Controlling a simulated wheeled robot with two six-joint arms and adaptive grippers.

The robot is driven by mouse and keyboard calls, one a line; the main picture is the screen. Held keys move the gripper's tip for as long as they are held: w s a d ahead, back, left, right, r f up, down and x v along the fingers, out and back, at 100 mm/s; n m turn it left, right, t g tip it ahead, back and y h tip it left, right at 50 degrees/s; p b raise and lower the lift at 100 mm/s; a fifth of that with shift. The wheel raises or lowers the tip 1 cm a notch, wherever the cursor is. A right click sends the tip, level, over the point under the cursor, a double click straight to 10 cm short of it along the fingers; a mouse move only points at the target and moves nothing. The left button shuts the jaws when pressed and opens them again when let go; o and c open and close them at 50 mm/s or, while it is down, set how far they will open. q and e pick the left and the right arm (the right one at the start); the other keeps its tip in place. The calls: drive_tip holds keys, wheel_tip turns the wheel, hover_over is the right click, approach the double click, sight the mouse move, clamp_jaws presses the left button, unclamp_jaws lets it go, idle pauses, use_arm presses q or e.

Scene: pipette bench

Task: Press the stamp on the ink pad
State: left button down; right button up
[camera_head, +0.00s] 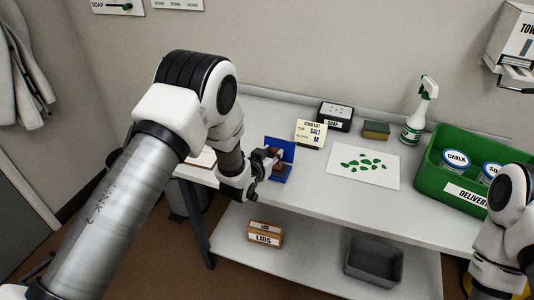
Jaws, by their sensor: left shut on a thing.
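The ink pad (281,176) is a blue case with its lid standing open, on the left part of the white bench. My left gripper (269,158) is at the pad and is shut on the stamp (275,152), a small brown piece that shows between the fingers. The stamp is over the pad; the fingers and arm partly hide it, so I cannot tell whether it touches the pad. My right arm shows at the right edge, but its gripper is out of view.
A white sheet with green leaf shapes (388,168) lies right of the pad. Behind stand a note card (310,133), a soap box (335,116), a sponge (376,130) and a spray bottle (420,112). A green delivery crate (431,174) is at right. A shelf below holds boxes.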

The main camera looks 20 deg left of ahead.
use_arm(q)
drive_tip(key=shift+d, duration=0.1)
drive_tip(key=shift+a+f, duration=0.25)
drive_tip(key=shift+f, duration=0.1)
drive_tip(key=shift+s+f+b, duration=0.1)
drive_tip(key=shift+s+b, duration=0.05)
drive_tip(key=shift+b, duration=0.2)
wheel_tip(320, 180, up, 6)
drive_tip(key=p, duration=0.4)
